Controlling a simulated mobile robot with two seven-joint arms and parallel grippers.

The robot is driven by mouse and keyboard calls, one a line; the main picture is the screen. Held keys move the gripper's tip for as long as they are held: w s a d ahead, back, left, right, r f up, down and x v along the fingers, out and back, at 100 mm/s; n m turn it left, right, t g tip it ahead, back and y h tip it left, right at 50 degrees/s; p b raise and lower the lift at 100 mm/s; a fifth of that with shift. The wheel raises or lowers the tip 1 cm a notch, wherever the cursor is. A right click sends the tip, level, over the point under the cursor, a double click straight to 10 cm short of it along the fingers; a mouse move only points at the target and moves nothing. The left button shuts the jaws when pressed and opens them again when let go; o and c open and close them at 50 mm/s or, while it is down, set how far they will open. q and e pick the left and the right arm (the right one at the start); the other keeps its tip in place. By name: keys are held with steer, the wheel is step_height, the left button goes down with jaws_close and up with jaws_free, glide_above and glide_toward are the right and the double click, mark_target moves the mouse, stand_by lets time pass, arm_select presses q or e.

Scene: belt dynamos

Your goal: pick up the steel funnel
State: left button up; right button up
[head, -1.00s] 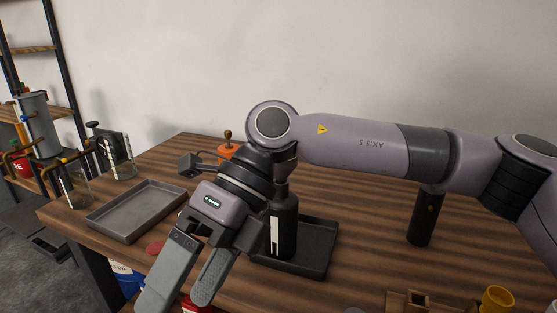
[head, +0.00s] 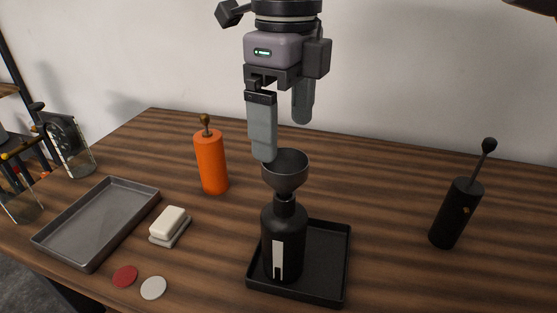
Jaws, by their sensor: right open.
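The steel funnel (head: 285,176) is a dark grey cone that sits upright in the neck of a black bottle (head: 282,243) with a white label. The bottle stands on a black tray (head: 332,268) on the wooden table. My right gripper (head: 281,140) points down from above, just over the funnel's rim, with its fingers apart and nothing between them. The left finger's tip shows at the rim's left edge; I cannot tell whether it touches. The other finger is higher in the picture, behind the funnel. My left gripper is out of view.
An orange cylinder (head: 211,162) with a knob stands left of the funnel. A grey tray (head: 97,222), a white block (head: 168,224), a red disc (head: 125,276) and a white disc (head: 153,288) lie left. A black cylinder (head: 456,212) stands right, with bare table between.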

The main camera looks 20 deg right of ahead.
mark_target(285, 160)
steer(key=f, duration=0.3)
steer(key=f+p, duration=0.1)
steer(key=f, duration=0.1)
steer(key=shift+s+f, duration=0.25)
steer(key=shift+s, duration=0.15)
steer(key=shift+f, duration=0.45)
steer(key=shift+a, duration=0.1)
steer(key=c, duration=1.5)
steer(key=shift+c, duration=0.2)
steer(key=shift+w+r, duration=0.1)
step_height(285, 160, up, 20)
steer(key=shift+p, duration=0.35)
